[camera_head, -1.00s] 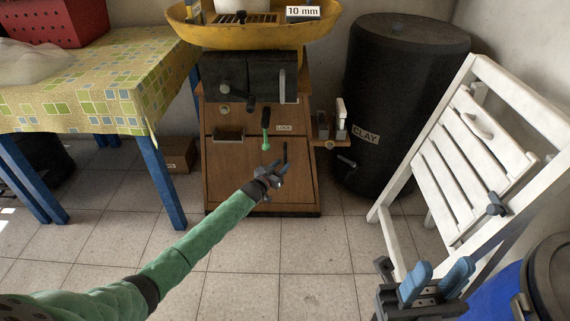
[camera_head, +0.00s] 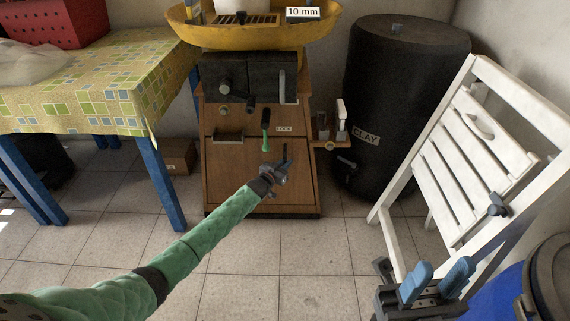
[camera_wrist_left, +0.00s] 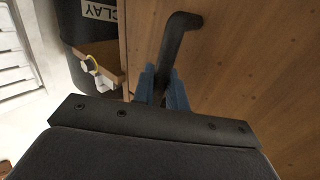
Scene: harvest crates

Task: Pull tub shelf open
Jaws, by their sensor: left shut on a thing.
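A wooden cabinet (camera_head: 222,165) stands on the floor below a yellow basin. Its lower front panel (camera_head: 235,185) carries a dark upright bar handle (camera_head: 285,154). My left gripper (camera_head: 279,172) is at this handle. In the left wrist view the blue fingers (camera_wrist_left: 162,88) are shut on the black hooked handle (camera_wrist_left: 180,38), against the wooden panel (camera_wrist_left: 245,70). The panel looks flush in its frame. No label in view names the tub shelf. My right gripper (camera_head: 436,281) is at the lower right, blue fingers apart and empty.
The yellow basin (camera_head: 250,36) tops the cabinet. A black CLAY barrel (camera_head: 395,90) and white folding chair (camera_head: 470,160) stand right. A table (camera_head: 90,85) stands left. The tiled floor in front is mostly clear.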

